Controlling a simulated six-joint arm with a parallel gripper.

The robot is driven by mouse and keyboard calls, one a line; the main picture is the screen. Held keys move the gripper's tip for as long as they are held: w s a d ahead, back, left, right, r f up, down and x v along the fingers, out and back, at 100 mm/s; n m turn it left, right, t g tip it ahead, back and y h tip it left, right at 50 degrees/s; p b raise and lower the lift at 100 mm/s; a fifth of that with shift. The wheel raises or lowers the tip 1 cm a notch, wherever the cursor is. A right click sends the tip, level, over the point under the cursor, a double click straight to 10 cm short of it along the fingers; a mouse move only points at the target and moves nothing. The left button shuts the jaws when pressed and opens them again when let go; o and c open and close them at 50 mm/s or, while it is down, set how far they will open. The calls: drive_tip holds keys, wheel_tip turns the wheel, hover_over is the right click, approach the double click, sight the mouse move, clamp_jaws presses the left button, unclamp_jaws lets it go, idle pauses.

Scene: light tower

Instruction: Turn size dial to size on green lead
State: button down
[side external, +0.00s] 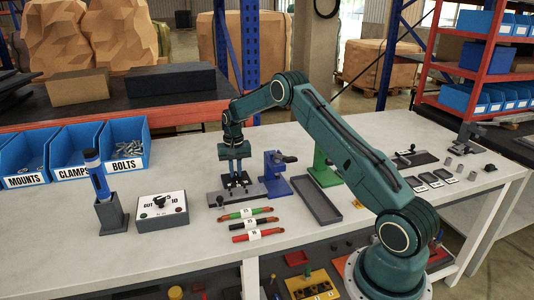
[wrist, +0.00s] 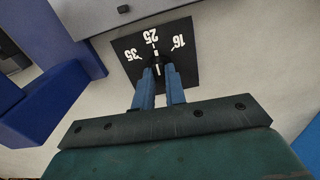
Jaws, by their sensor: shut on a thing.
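The size dial (wrist: 156,62) is a dark knob on a black plate marked 35, 25 and 16 in the wrist view. A white line at the knob points towards 25. My gripper (wrist: 158,72) is shut on the knob, its two blue fingers on either side and hiding part of it. In the side view my gripper (side external: 237,176) points down at the dial's plate on a grey fixture. The green lead (side external: 229,216) lies on the bench in front, with a white tag too small to read surely. A black lead (side external: 245,224) and a red lead (side external: 270,231) lie beside it.
A blue vise-like stand (side external: 276,184) is close right of the dial. A dark tray (side external: 318,204) and green stand (side external: 325,172) are further right. A switch box (side external: 162,217), a blue tool in a holder (side external: 110,215) and labelled blue bins (side external: 75,150) stand left.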

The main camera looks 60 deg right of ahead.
sight(236, 174)
drive_tip(key=shift+n, duration=0.3)
drive_tip(key=c, duration=1.4)
unclamp_jaws()
drive_tip(key=shift+c, duration=0.2)
drive_tip(key=shift+r, duration=0.15)
wheel_tip(236, 174, up, 14)
drive_tip(key=shift+f, duration=0.2)
